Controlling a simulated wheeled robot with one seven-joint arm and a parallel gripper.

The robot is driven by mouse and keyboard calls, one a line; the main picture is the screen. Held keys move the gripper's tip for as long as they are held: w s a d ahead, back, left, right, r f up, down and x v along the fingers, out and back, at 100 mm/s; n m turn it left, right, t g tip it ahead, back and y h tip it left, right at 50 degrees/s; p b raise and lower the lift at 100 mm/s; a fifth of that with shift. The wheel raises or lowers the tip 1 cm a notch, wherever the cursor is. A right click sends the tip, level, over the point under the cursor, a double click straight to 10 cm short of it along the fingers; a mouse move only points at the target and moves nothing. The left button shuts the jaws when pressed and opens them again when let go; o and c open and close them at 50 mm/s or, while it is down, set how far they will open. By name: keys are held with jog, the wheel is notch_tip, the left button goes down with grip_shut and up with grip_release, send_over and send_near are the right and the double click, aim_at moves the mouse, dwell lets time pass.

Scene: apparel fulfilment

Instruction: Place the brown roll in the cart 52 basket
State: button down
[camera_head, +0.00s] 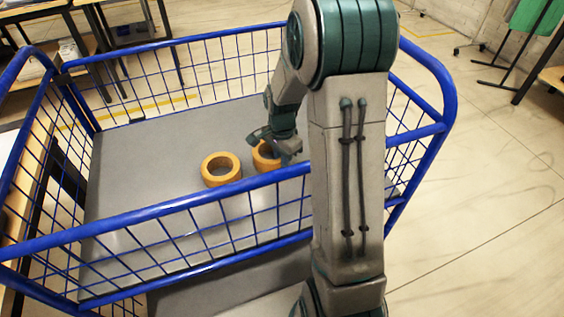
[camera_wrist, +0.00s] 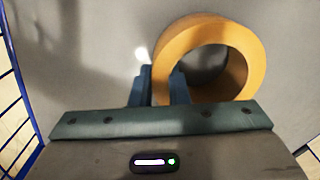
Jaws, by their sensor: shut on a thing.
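An orange-brown roll (camera_head: 267,157), a thick open ring, is inside the blue wire basket (camera_head: 150,212), partly hidden by my gripper (camera_head: 270,140). My gripper is shut on this roll's wall. In the wrist view the roll (camera_wrist: 253,50) shows at the upper right, with my gripper (camera_wrist: 162,82) at its lower left edge. The roll is at or close to the grey basket floor; I cannot tell if it touches. A second, similar roll (camera_head: 221,181) lies flat on the floor just to the left. No cart number is legible.
The rest of the grey basket floor (camera_head: 130,165) is bare, mostly to the left. Blue rails and mesh surround it, and my arm reaches over the near right side. Tables (camera_head: 125,40) stand behind at the left. A dark rack with green cloth (camera_head: 535,15) stands at the far right.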

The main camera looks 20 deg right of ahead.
jog(key=shift+f, duration=0.25)
jog(key=shift+f, duration=0.1)
jog(key=shift+f, duration=0.15)
jog(key=c, duration=1.4)
grip_release()
notch_tip(320, 180, up, 12)
jog(key=p, duration=0.2)
jog(key=shift+r+p, duration=0.25)
jog(key=shift+p, duration=0.15)
